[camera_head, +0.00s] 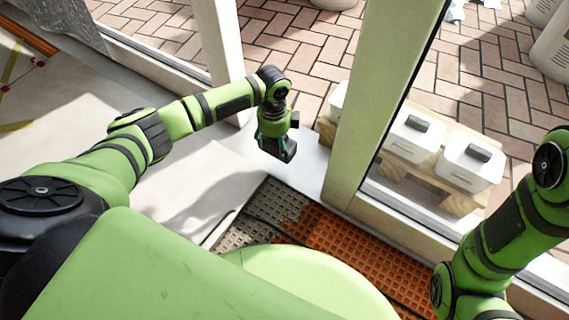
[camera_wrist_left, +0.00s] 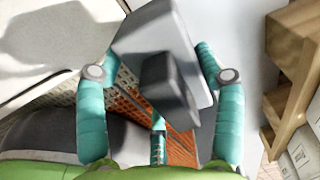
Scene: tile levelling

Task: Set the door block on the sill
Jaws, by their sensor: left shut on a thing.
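My left gripper (camera_head: 275,143) hangs fingers-down in the doorway, between the two cream door posts. It is shut on the door block, a grey block (camera_wrist_left: 150,38) with a darker grip part, which shows between the teal fingers (camera_wrist_left: 162,76) in the left wrist view. In the head view the block is a small dark shape (camera_head: 288,152) at the fingertips. The pale sill (camera_head: 310,165) lies below and to the right of it. I cannot tell whether the block touches the sill. My right arm is at the right edge; its gripper is out of view.
A door post (camera_head: 365,110) stands close right of the gripper, another post (camera_head: 217,45) behind left. Outside, white boxes with dark handles (camera_head: 412,135) sit on a wooden pallet (camera_head: 455,190). A brown and orange grid mat (camera_head: 330,235) lies inside. Brick paving (camera_head: 300,40) is outside.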

